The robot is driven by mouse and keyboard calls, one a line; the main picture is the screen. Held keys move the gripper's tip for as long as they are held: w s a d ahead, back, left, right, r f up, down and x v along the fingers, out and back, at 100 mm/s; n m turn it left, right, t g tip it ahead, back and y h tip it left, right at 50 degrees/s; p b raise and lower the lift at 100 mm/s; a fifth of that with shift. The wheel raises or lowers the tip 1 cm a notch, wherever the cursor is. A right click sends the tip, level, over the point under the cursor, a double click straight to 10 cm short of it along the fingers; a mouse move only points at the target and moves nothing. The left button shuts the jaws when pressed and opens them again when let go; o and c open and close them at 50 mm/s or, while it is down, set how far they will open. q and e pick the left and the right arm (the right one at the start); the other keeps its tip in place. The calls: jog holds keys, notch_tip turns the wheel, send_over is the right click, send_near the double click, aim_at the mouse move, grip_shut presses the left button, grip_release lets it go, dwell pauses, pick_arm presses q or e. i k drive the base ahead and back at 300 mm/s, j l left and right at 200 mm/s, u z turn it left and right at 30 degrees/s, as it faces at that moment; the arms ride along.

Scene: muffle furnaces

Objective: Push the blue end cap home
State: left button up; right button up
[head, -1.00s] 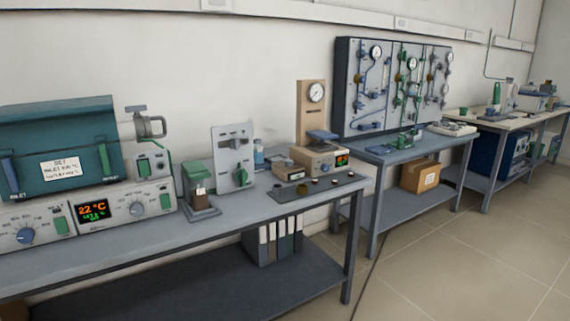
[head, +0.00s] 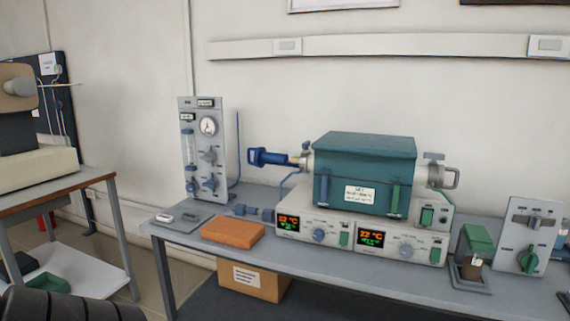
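The blue end cap (head: 268,157), with a loop handle at its left end, sticks out to the left of the teal tube furnace (head: 365,165). A short tan tube section shows between the cap and the metal fitting (head: 306,160) at the furnace's left side. The cap is roughly level and in line with the tube. How far it is seated cannot be told from here. Neither of my grippers is in view, and nothing is seen touching the cap.
A gauge panel (head: 204,150) stands left of the cap. An orange block (head: 233,232), a grey tray (head: 181,220) and a blue fitting (head: 253,212) lie on the bench (head: 330,256). A grey end cap with a handle (head: 437,176) is at the furnace's right. Floor shows at the left.

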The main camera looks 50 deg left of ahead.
aim_at(261, 158)
jog(key=u, duration=1.8)
jog(key=i+j+z, duration=0.15)
jog(key=i+j, duration=0.2)
jog(key=i+j+z, duration=0.1)
jog(key=i+j, duration=0.25)
jog(key=i+j+z, duration=0.15)
jog(key=i+j, duration=0.2)
jog(key=i+j+z, duration=0.1)
jog(key=i+j, duration=0.2)
jog(key=j, duration=0.25)
jog(key=i+j+z, duration=0.15)
jog(key=i+j, duration=0.15)
jog(key=j, duration=0.15)
